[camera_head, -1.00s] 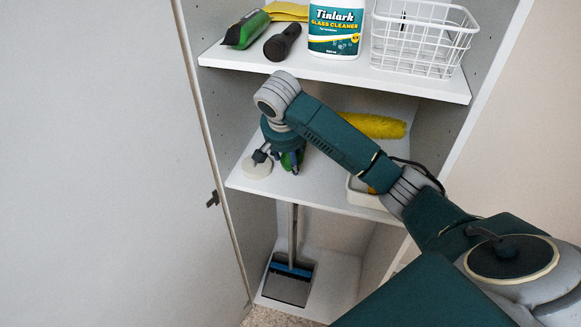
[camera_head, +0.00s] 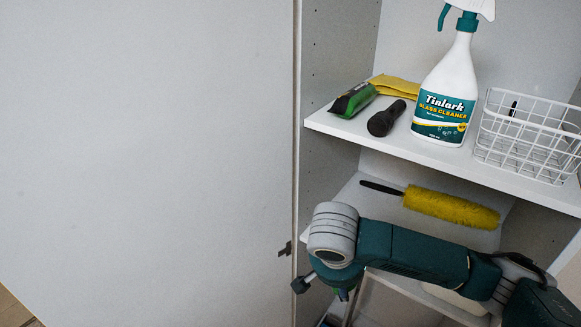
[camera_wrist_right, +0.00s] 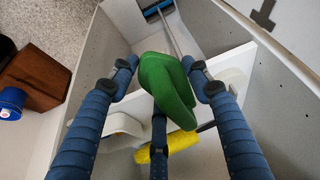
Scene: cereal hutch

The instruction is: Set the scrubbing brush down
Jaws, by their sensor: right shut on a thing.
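The scrubbing brush, which I take to be the green rounded thing (camera_wrist_right: 168,88), is between the blue fingers of my right gripper (camera_wrist_right: 160,66) in the right wrist view. The gripper is shut on it. In the head view my right gripper (camera_head: 328,285) is low at the cabinet's left side, near the front of the middle shelf (camera_head: 352,195). My forearm hides much of that shelf, and the brush is mostly hidden there. I cannot tell whether the brush touches the shelf. My left gripper is not in view.
A yellow duster (camera_head: 450,207) lies on the middle shelf behind my arm. The upper shelf holds a spray bottle (camera_head: 447,95), a flashlight (camera_head: 386,118), a green-and-black item (camera_head: 353,100), a yellow cloth (camera_head: 396,87) and a wire basket (camera_head: 525,138). The open door (camera_head: 150,150) stands left.

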